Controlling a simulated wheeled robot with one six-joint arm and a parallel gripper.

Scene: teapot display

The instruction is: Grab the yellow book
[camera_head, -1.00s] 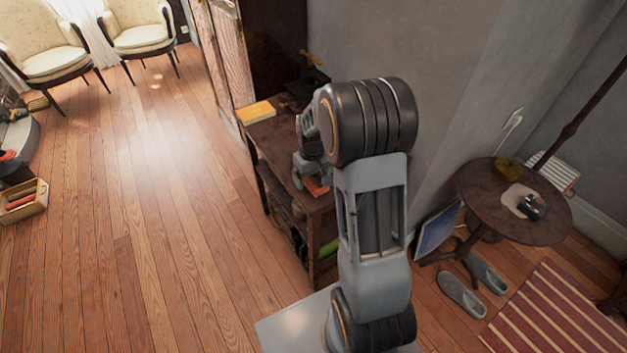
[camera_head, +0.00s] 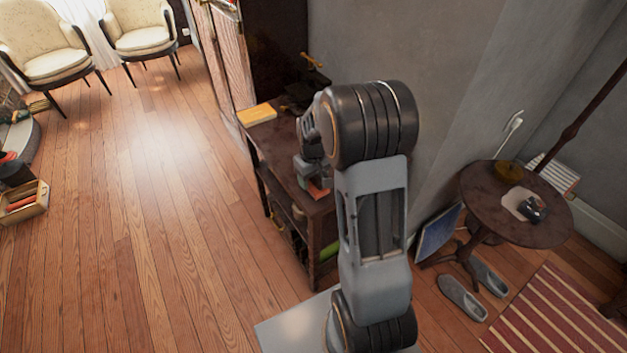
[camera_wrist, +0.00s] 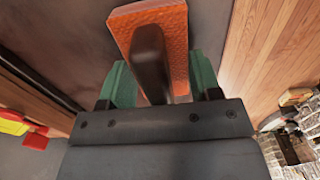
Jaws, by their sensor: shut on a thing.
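The yellow book (camera_head: 257,113) lies flat on the far left end of the dark wooden cabinet top (camera_head: 280,145), near its edge. My gripper (camera_head: 313,176) is over the near part of that top, well apart from the book. In the wrist view, its green fingertips (camera_wrist: 161,78) are shut on the dark handle (camera_wrist: 150,62) of an orange slab-shaped tool (camera_wrist: 168,18). The tool's orange part also shows in the head view (camera_head: 319,190). Whether it touches the top is unclear. My arm hides part of the cabinet.
A dark object with a yellow handle (camera_head: 310,75) stands behind the book by the wall. A round table (camera_head: 490,220) with small items is at the right, slippers (camera_head: 462,298) below it. The wooden floor at left (camera_head: 150,220) is clear.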

